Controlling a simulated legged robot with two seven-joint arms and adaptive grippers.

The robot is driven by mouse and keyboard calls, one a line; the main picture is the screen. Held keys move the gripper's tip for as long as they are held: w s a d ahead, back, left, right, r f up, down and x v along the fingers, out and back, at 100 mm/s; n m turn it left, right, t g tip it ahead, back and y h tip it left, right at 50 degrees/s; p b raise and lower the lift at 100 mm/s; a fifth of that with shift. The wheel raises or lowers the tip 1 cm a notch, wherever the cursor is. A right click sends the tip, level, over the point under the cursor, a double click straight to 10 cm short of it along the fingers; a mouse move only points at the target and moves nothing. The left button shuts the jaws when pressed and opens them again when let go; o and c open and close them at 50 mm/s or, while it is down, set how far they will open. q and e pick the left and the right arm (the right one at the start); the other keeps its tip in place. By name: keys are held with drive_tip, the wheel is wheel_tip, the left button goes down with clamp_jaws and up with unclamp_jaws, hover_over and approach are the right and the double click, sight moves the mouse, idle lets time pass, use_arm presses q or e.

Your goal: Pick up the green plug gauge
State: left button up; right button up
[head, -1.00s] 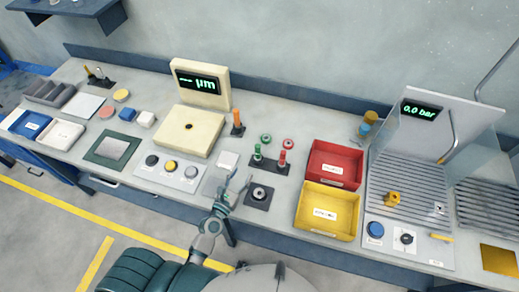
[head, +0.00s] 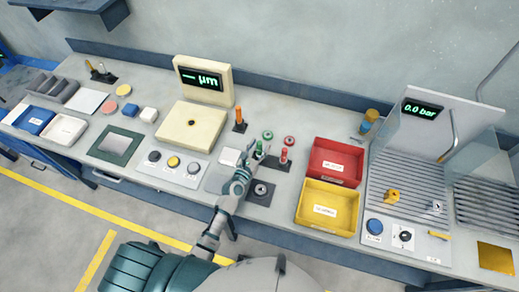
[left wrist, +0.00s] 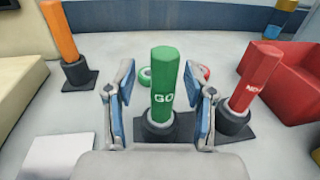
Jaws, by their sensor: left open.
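The green plug gauge (left wrist: 162,80), marked GO, stands upright in a dark round holder in the left wrist view. In the head view the green gauge (head: 259,147) is partly covered by my left gripper. My left gripper (left wrist: 160,95) is open, with one finger on each side of the green gauge and a visible gap to each. It also shows in the head view (head: 250,160) at the holder. My right gripper is not in view.
A red plug gauge (left wrist: 252,85) stands close on the right. An orange handle (left wrist: 60,32) stands upright at the left. Green (head: 267,135) and red (head: 290,140) rings lie behind. Red (head: 318,172) and yellow (head: 304,213) bins stand to the right.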

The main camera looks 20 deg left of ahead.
use_arm(q)
drive_tip(key=shift+s, duration=0.1)
drive_tip(key=c, duration=0.3)
clamp_jaws()
drive_tip(key=shift+d, duration=0.2)
drive_tip(key=shift+r, duration=0.15)
